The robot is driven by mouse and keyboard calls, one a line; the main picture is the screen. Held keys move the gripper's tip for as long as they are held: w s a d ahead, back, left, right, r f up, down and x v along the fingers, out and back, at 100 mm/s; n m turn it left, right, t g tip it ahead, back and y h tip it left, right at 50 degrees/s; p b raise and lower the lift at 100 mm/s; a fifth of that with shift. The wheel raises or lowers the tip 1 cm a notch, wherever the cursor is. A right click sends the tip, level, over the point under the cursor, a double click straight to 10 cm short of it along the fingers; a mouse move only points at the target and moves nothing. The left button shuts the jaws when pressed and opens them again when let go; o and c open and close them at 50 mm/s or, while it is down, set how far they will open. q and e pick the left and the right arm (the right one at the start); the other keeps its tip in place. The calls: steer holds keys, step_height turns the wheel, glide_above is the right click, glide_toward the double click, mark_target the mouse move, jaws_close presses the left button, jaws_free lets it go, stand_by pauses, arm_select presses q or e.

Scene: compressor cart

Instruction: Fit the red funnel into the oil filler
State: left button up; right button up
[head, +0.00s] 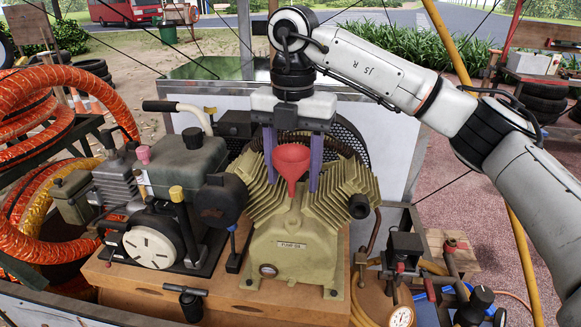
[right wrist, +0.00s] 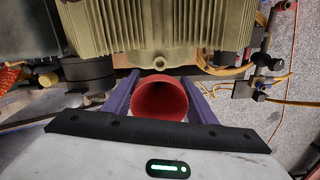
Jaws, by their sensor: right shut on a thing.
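The red funnel (head: 291,160) is upright, wide mouth up, in front of the V-shaped tan pump (head: 292,243) in the head view. My right gripper (head: 293,180) comes down from above, its two purple fingers on either side of the funnel, shut on it. The funnel's spout points down at the pump's middle between the finned cylinders. I cannot make out the oil filler or tell whether the spout is in it. In the right wrist view the funnel (right wrist: 160,98) shows its round mouth between the fingers (right wrist: 161,104), close to the pump's ribbed body (right wrist: 150,30). My left gripper is not in view.
An engine (head: 155,215) with a white round cover stands left of the pump, a dark round canister (head: 222,200) between them. Valves and a pressure gauge (head: 401,316) are at the right. Orange hose coils (head: 40,130) fill the far left. A white panel stands behind.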

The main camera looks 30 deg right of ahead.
mark_target(294, 195)
steer(key=shift+d, duration=0.15)
steer(key=shift+w+d+r+p, duration=0.1)
steer(key=shift+w+d+p, duration=0.05)
steer(key=shift+p, duration=0.25)
step_height(294, 195, down, 6)
steer(key=b, duration=0.3)
steer(key=shift+r+b, duration=0.2)
steer(key=shift+b, duration=0.15)
steer(key=shift+f, duration=0.2)
stand_by(1.5)
steer(key=shift+f, duration=0.2)
steer(key=shift+f+b, duration=1.05)
steer(key=shift+f, duration=0.85)
